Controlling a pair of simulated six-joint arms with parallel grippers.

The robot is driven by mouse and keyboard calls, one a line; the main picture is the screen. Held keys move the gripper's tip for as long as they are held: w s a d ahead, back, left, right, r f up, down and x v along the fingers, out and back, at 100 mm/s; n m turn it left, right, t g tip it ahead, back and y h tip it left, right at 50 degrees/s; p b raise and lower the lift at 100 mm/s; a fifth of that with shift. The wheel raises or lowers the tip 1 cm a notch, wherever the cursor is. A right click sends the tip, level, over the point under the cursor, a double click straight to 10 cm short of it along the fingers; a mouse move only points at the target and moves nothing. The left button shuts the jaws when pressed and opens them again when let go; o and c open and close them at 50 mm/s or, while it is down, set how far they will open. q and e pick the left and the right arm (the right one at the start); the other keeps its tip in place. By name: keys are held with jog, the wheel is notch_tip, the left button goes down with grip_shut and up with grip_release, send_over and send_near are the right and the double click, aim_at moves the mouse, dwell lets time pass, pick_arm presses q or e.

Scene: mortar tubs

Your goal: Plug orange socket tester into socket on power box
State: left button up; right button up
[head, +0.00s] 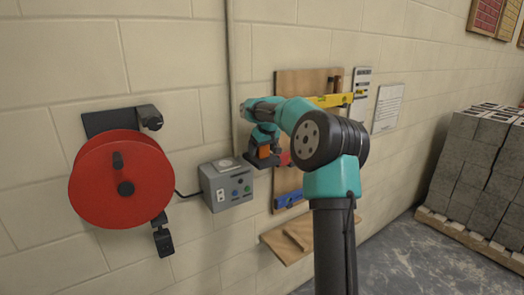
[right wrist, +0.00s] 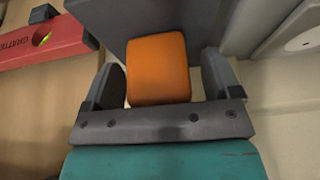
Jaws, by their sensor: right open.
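The orange socket tester (right wrist: 158,68) sits between the two dark fingers of my right gripper (right wrist: 163,78) in the right wrist view. The fingers stand open on either side of it, with a narrow gap visible. A grey plate lies behind the tester. In the head view a bit of orange shows at my right gripper (head: 262,156), mostly hidden by my arm. The grey power box (head: 228,190) is on the wall, left of and a little below the gripper. My left gripper is out of view.
A red cable reel (head: 122,180) hangs left of the power box, with a black cable between them. A wooden tool board (head: 290,85) holds a yellow level (head: 332,100) and a blue tool (head: 288,201). A red level (right wrist: 40,43) lies close left of the gripper.

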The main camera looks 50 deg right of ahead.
jog(key=c, duration=1)
jog(key=shift+o, duration=0.2)
jog(key=shift+r, duration=0.1)
jog(key=shift+r, duration=1.75)
jog(key=s+a+r, duration=0.1)
jog(key=s+a, duration=0.9)
jog(key=a, duration=0.2)
jog(key=shift+s+r, duration=0.15)
jog(key=shift+s, duration=0.15)
jog(key=shift+w, duration=0.1)
